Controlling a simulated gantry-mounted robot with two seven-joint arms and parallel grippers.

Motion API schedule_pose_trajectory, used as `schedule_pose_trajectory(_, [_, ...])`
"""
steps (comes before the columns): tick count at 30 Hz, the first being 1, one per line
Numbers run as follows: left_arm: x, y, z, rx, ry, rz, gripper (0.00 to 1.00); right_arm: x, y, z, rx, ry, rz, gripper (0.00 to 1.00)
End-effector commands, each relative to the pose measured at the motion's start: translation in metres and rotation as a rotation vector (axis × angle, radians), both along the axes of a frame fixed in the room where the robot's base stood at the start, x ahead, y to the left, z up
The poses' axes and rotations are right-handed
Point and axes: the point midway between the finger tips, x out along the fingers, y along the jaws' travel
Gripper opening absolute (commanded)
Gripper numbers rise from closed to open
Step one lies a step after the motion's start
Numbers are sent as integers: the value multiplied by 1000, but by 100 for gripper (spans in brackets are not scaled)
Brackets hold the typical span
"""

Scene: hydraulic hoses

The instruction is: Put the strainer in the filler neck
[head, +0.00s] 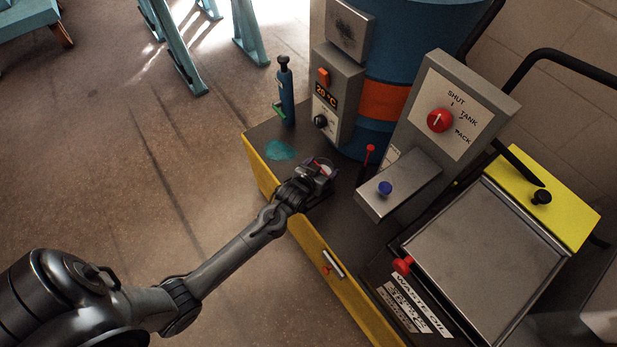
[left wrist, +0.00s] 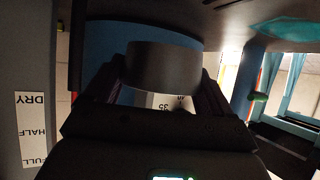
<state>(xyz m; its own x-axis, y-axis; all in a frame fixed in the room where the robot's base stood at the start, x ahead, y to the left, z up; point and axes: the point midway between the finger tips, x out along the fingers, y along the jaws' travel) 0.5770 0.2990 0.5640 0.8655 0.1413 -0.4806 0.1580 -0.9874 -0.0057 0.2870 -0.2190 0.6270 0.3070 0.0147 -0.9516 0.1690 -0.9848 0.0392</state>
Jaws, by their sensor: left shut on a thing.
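My left gripper (head: 318,172) reaches in from the lower left, over the dark deck of the cart near its yellow edge. It is shut on a round grey piece (left wrist: 163,66), which has a white numbered band (left wrist: 155,100) in the left wrist view. In the head view its top looks pale with some red, partly hidden by the fingers. I cannot tell whether this piece is the strainer. I cannot make out a filler neck for sure in either view. My right gripper is not in view.
A blue drum with an orange band (head: 384,101) stands behind the gripper. A grey control box (head: 335,97), a blue bottle (head: 286,95) and a teal puddle (head: 280,150) are on the deck.

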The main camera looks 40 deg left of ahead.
Motion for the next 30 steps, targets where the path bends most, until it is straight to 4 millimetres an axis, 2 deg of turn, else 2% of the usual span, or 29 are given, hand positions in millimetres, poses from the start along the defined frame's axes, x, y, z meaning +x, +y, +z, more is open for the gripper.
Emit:
schedule_pose_trajectory(1, [-2, 11, -11, 4, 0, 0, 53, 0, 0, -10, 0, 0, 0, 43])
schedule_pose_trajectory(3, [-4, 22, -17, 3, -1, 1, 53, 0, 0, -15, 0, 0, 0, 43])
schedule_pose_trajectory(9, [-8, 42, -27, 0, 0, 1, 53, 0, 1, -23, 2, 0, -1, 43])
schedule_pose_trajectory(16, [-9, 45, -35, -1, 0, 0, 53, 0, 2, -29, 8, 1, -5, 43])
schedule_pose_trajectory(24, [-9, 45, -68, -1, 0, 0, 53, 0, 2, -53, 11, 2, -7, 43])
schedule_pose_trajectory(30, [-9, 45, -67, -1, -1, 0, 53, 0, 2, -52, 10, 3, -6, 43])
